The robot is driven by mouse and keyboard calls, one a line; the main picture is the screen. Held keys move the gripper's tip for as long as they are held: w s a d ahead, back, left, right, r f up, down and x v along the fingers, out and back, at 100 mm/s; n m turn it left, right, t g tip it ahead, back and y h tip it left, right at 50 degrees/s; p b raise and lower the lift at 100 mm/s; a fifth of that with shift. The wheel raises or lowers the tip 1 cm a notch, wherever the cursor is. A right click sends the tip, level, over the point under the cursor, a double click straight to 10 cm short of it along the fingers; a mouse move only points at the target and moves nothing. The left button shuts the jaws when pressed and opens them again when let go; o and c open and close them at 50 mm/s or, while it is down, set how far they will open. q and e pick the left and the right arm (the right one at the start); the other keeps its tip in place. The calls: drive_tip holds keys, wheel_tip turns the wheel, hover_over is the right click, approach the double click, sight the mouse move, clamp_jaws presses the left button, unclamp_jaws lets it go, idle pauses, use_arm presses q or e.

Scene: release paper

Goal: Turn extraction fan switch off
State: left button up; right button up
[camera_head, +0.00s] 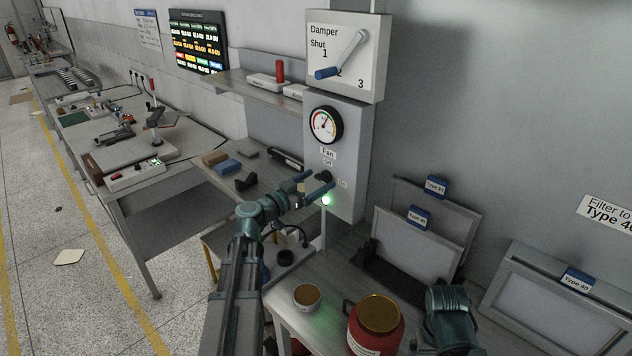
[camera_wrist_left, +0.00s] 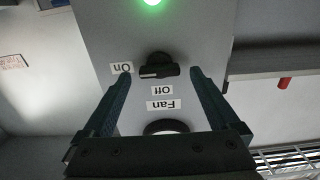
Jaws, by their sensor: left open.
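The fan switch is a black rotary knob (camera_head: 324,175) on the grey control panel (camera_head: 345,150), between the Fan and Off labels above and the green light (camera_head: 326,200) below. In the left wrist view the panel is upside down, and the knob (camera_wrist_left: 157,66) lies with its white mark toward the On label (camera_wrist_left: 121,67). The Off label (camera_wrist_left: 162,90) is beside it. The green light glows. My left gripper (camera_head: 320,180) is open in front of the panel; its fingers show on either side of the knob (camera_wrist_left: 160,75), with no clear contact. My right gripper's fingers are out of view.
A damper box (camera_head: 345,55) with a blue-handled lever and a round gauge (camera_head: 326,125) are above the switch. Framed filters (camera_head: 420,245) stand at right. A red jar (camera_head: 375,325) and small cup (camera_head: 307,297) stand on the bench below. A shelf (camera_head: 260,88) juts out left of the panel.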

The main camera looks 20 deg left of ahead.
use_arm(q)
drive_tip(key=shift+w, duration=0.1)
drive_tip(key=c, duration=1.4)
drive_tip(key=n, duration=0.4)
drive_tip(key=shift+n, duration=0.4)
drive_tip(key=n, duration=0.4)
drive_tip(key=shift+a+f+n, duration=0.1)
drive_tip(key=shift+a+n, duration=0.05)
drive_tip(key=shift+n, duration=0.15)
drive_tip(key=n, duration=0.4)
drive_tip(key=shift+w+f, duration=0.1)
drive_tip(key=shift+n, duration=2.4)
